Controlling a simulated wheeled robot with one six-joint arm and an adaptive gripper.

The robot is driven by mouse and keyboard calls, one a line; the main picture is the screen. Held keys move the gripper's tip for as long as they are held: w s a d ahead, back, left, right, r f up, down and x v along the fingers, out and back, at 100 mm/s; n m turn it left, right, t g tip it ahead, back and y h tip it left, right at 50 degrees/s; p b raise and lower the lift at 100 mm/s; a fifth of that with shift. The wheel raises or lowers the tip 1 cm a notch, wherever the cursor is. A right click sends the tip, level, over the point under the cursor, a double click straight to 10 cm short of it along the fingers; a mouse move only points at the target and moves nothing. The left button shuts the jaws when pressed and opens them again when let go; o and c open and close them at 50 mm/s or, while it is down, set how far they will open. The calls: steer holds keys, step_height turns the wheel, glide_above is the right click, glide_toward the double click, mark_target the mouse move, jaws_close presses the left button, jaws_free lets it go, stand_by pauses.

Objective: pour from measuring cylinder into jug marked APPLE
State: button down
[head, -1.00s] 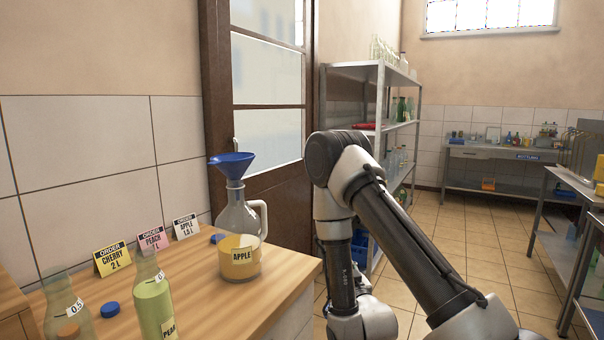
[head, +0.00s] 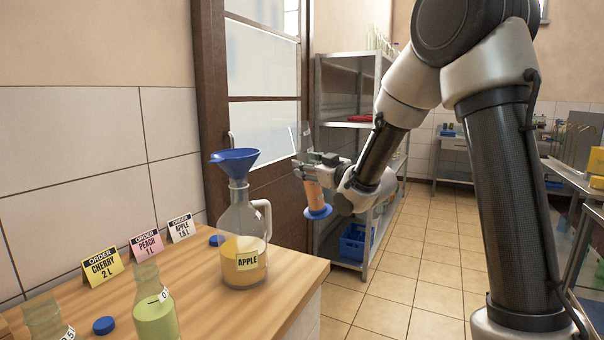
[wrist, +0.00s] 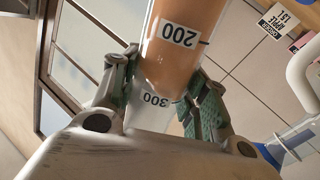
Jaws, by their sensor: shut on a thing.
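The measuring cylinder (head: 313,196) has a blue foot and orange liquid in its lower part, with a clear upper part. It stands nearly upright in the air, its top leaning slightly left. My gripper (head: 312,160) is shut on it, right of the jug and apart from it. In the wrist view the green-padded fingers of my gripper (wrist: 160,88) clasp the cylinder (wrist: 187,20) between them, near its 200 and 300 labels. The jug marked APPLE (head: 240,222) stands on the counter with some yellow-orange liquid in it. A blue funnel (head: 236,159) sits in its neck.
The wooden counter (head: 272,298) also holds a green-filled bottle (head: 155,318), another bottle (head: 45,318), blue caps and order cards, including APPLE 1.5 L (head: 180,227). A metal shelf (head: 345,124) stands behind my gripper. Open floor lies right of the counter.

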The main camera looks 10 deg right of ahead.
steer(key=shift+a+f+n+g+y, duration=0.3)
steer(key=shift+a+f+n+y, duration=0.3)
steer(key=shift+a+f+n, duration=0.3)
steer(key=s+a+r+n, duration=0.2)
steer(key=a+r+n, duration=0.1)
steer(key=r+n, duration=0.6)
steer(key=shift+s+a+n, duration=0.3)
steer(key=shift+s+a, duration=0.05)
steer(key=shift+a, duration=0.05)
steer(key=shift+w+d+r+n, duration=0.15)
steer(key=shift+r+n, duration=0.65)
steer(key=shift+r, duration=0.05)
steer(key=shift+r+n, duration=0.7)
